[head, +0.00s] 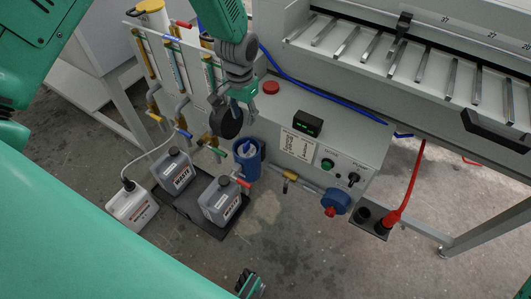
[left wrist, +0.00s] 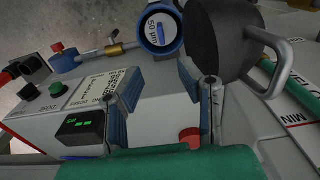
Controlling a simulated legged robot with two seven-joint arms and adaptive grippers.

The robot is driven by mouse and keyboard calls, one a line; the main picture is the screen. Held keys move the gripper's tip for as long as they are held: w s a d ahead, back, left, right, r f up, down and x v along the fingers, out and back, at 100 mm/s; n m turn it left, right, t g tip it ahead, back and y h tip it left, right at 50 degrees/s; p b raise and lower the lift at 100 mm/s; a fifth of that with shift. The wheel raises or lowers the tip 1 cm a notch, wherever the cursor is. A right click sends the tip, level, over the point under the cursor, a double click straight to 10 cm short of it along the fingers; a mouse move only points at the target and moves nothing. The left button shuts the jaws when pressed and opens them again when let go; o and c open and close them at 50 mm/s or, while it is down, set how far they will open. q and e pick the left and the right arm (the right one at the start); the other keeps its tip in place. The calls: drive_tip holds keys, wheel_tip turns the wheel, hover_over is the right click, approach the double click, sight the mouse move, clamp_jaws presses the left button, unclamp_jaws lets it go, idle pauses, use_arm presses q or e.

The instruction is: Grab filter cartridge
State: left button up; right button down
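The filter cartridge (head: 249,149) is pale with a blue strip and sits in an open blue round housing (head: 243,169) below the pipes. In the left wrist view the cartridge (left wrist: 158,30) shows the marking "50 µm" inside the blue rim. My left gripper (left wrist: 163,100) is open, its two fingers apart with nothing between them. In the head view my left gripper (head: 243,94) is above and slightly left of the housing, and apart from it. A small green and dark part at the bottom edge may be my right gripper (head: 250,284); its fingers are unclear.
A black cylinder (left wrist: 217,40) with a grey handle is close beside one left finger; it also shows in the head view (head: 226,119). A control box (head: 318,130) with a red button stands right of the housing. Grey canisters (head: 220,200) stand left of it.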

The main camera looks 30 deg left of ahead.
use_arm(q)
drive_tip(key=b, duration=0.1)
hover_over(246, 143)
drive_tip(key=f, duration=0.7)
drive_tip(key=shift+s+d+f, duration=0.1)
drive_tip(key=shift+d+f, duration=0.1)
drive_tip(key=shift+d, duration=0.05)
drive_tip(key=shift+a+f, duration=0.2)
drive_tip(key=shift+f, duration=0.75)
wheel_tip(246, 143, down, 4)
drive_tip(key=shift+f+b, duration=0.2)
drive_tip(key=shift+b, duration=0.4)
drive_tip(key=shift+c, duration=0.5)
clamp_jaws()
